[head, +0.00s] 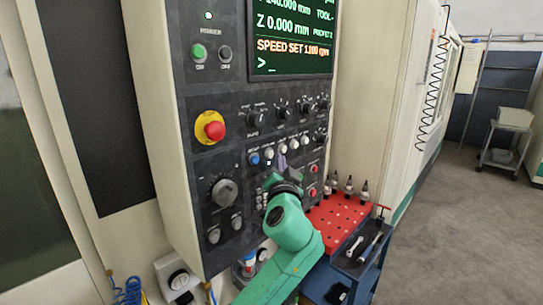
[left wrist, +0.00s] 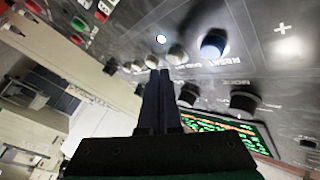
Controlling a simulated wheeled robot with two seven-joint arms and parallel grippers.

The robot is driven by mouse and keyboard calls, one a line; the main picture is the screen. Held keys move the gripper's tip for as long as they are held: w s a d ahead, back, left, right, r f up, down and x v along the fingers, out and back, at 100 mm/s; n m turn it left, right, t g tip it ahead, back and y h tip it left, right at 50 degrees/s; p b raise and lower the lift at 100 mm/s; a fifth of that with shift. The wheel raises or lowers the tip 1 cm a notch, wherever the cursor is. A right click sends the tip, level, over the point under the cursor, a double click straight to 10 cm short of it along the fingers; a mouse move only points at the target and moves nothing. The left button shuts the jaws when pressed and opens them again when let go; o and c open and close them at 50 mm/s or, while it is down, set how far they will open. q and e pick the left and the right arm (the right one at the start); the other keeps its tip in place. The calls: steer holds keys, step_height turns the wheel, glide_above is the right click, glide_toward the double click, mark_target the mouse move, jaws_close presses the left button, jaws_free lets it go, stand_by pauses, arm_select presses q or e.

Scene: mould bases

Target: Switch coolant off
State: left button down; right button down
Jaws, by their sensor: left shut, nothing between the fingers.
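The control panel (head: 190,130) of the machine fills the middle of the head view. A row of small round buttons runs across it: a blue button (head: 254,159) at the left end, then several white buttons (head: 294,143). I cannot read which one is for coolant. My left gripper (head: 281,162) is shut and empty, its tips just below this row. In the left wrist view the closed fingers (left wrist: 160,78) point at the white buttons (left wrist: 177,54), with the blue button (left wrist: 213,43) to the right. One small button (left wrist: 161,38) is lit. Contact cannot be told.
A red emergency stop (head: 210,127) on a yellow base, a large dial (head: 224,191) and black knobs (head: 257,119) stick out of the panel. The screen (head: 291,38) is above. A red tool tray (head: 338,222) on a cart stands right of my arm. Open floor lies further right.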

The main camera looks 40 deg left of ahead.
stand_by(0.3)
arm_select(q)
steer(key=shift+a, duration=0.45)
steer(key=shift+a, duration=0.35)
stand_by(0.6)
steer(key=shift+d, duration=0.8)
steer(key=shift+d+b, duration=0.1)
steer(key=shift+b, duration=0.2)
steer(key=d, duration=0.4)
steer(key=shift+d, duration=0.4)
